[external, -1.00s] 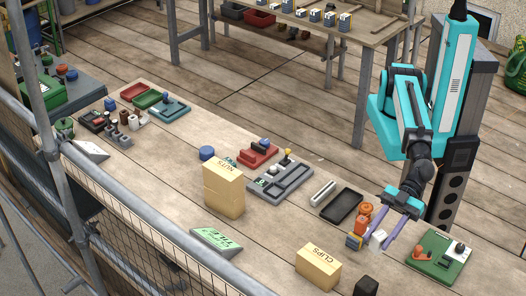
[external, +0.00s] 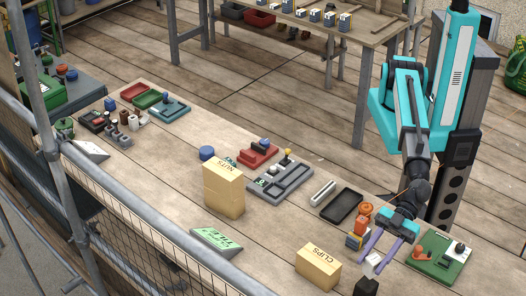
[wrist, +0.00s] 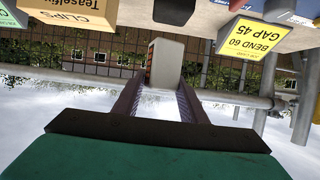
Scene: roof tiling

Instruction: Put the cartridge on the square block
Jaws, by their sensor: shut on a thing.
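The cartridge (external: 372,262) is a small pale grey-white block. My gripper (external: 374,254) is shut on it and holds it up near the table's front edge. In the wrist view the cartridge (wrist: 168,62) sits between the two finger ends, with a brownish marked side at its left. A black cube (external: 366,287), which looks like the square block, stands at the front of the table, just below the cartridge in the external view. A dark block also shows at the top of the wrist view (wrist: 174,11). The cartridge appears apart from it.
A CLIPS box (external: 318,268) stands left of the black cube. A green board (external: 440,258) lies to the right, a black tray (external: 342,204) farther back. Railing runs beyond the front edge.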

